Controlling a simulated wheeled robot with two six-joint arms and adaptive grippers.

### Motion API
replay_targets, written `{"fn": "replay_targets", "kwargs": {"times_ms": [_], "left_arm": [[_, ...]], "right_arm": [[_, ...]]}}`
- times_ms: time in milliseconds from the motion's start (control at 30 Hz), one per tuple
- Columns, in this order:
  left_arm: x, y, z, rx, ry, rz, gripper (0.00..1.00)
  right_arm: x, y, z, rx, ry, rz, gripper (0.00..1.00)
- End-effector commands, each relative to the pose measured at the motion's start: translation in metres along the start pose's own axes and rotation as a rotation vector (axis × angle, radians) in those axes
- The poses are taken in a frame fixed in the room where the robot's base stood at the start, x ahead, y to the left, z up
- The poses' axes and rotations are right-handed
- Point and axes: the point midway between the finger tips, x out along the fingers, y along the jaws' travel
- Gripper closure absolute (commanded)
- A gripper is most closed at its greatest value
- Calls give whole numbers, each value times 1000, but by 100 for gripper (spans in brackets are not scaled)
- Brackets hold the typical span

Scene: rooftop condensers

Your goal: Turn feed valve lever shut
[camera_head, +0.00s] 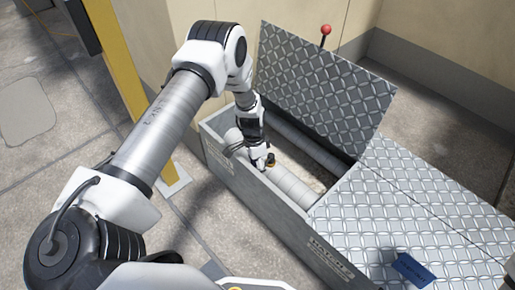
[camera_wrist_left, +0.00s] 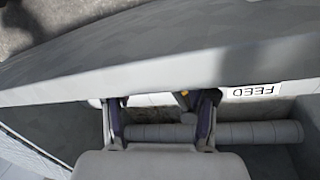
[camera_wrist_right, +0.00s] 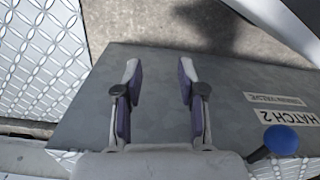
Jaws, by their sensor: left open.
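My left arm reaches into an open trench box (camera_head: 265,215). My left gripper (camera_head: 260,160) is down inside it, beside a small dark and brass-coloured valve fitting (camera_head: 271,160) on a pale pipe. In the left wrist view, the left gripper (camera_wrist_left: 160,103) is open. My right gripper (camera_wrist_right: 160,80) is open and empty above a grey surface.
A raised tread-plate lid (camera_head: 325,90) with a red ball knob (camera_head: 326,30) stands behind the opening. A closed tread-plate cover (camera_head: 425,225) lies at right. A blue ball knob (camera_wrist_right: 281,140) sits by a HATCH 2 label (camera_wrist_right: 280,112). A yellow post (camera_head: 120,65) stands left.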

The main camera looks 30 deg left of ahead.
Motion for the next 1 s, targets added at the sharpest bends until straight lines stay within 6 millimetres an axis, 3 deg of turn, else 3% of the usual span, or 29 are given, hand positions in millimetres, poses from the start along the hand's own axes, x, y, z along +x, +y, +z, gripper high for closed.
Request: {"fn": "replay_targets", "kwargs": {"times_ms": [200, 400, 733, 767, 867, 900, 1000], "left_arm": [[-56, 0, -1, 0, 4, -2, 43], [-96, 0, 0, -1, 1, 0, 43], [-105, 0, 1, -1, -1, 1, 43], [-105, 0, 1, -1, -1, 1, 50], [-109, -4, 1, -18, -20, -8, 85], [-115, -6, -9, 9, -44, -40, 100], [-119, 5, -39, 118, -127, -125, 100]], "right_arm": [[0, 0, 0, 0, 0, 0, 60], [0, 0, 0, 0, 0, 0, 60], [0, 0, 0, 0, 0, 0, 60], [0, 0, 0, 0, 0, 0, 60], [0, 0, 0, 0, 0, 0, 60], [-1, 0, 0, 0, 0, 0, 60], [-8, 0, 0, 0, 0, 0, 60]]}}
